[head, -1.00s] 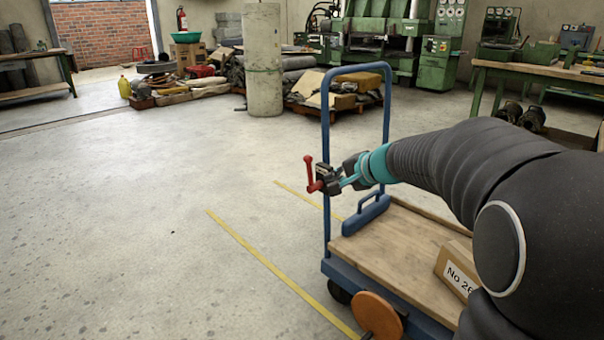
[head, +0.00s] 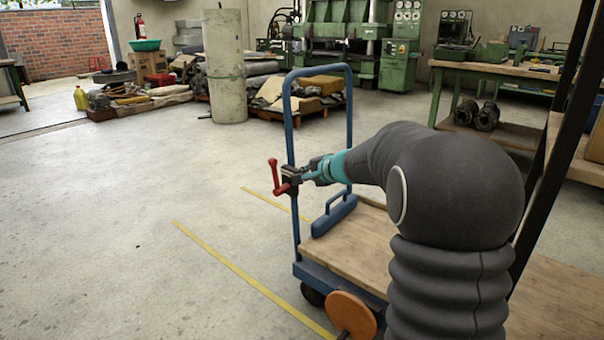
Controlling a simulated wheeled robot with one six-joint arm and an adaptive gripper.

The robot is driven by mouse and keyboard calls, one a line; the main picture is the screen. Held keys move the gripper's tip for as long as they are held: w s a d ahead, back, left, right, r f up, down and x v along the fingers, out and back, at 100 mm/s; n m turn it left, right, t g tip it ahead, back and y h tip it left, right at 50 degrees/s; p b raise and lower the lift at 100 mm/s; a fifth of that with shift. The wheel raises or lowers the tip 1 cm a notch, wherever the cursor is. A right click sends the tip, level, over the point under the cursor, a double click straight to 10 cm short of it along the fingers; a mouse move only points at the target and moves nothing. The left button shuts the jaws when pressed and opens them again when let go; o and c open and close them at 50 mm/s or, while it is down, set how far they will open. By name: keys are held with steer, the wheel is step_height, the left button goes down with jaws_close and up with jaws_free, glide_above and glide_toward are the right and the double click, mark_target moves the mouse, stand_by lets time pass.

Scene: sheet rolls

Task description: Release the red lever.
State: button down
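The red lever (head: 274,176) stands upright on a dark clamp (head: 291,174) at the left post of the blue cart handle (head: 290,125). The lever's red lower part bends toward the post. My gripper (head: 308,172) reaches in from the right, with its fingers at the right side of the clamp. The fingers are small and merge with the clamp, so I cannot tell whether they touch it or how far apart they are. My arm covers the right part of the cart's wooden deck (head: 345,245).
A round orange-brown disc (head: 351,315) stands at the cart's near edge. A blue bar with a grip (head: 333,214) lies on the deck. A concrete column (head: 225,70) and piled goods stand behind. The floor left of the cart is clear, with yellow lines (head: 250,278).

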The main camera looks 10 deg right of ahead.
glide_toward(276, 173)
steer(key=x, duration=0.5)
steer(key=shift+f+p, duration=0.3)
steer(key=shift+x, duration=0.85)
steer(key=shift+w+r, duration=0.1)
steer(key=shift+r, duration=0.1)
steer(key=shift+w+r+p, duration=0.1)
steer(key=shift+r+p, duration=0.05)
steer(key=shift+p, duration=0.3)
steer(key=shift+a, duration=0.3)
steer(key=shift+w+g+h, duration=0.1)
steer(key=shift+g+h, duration=0.2)
steer(key=shift+d, duration=0.1)
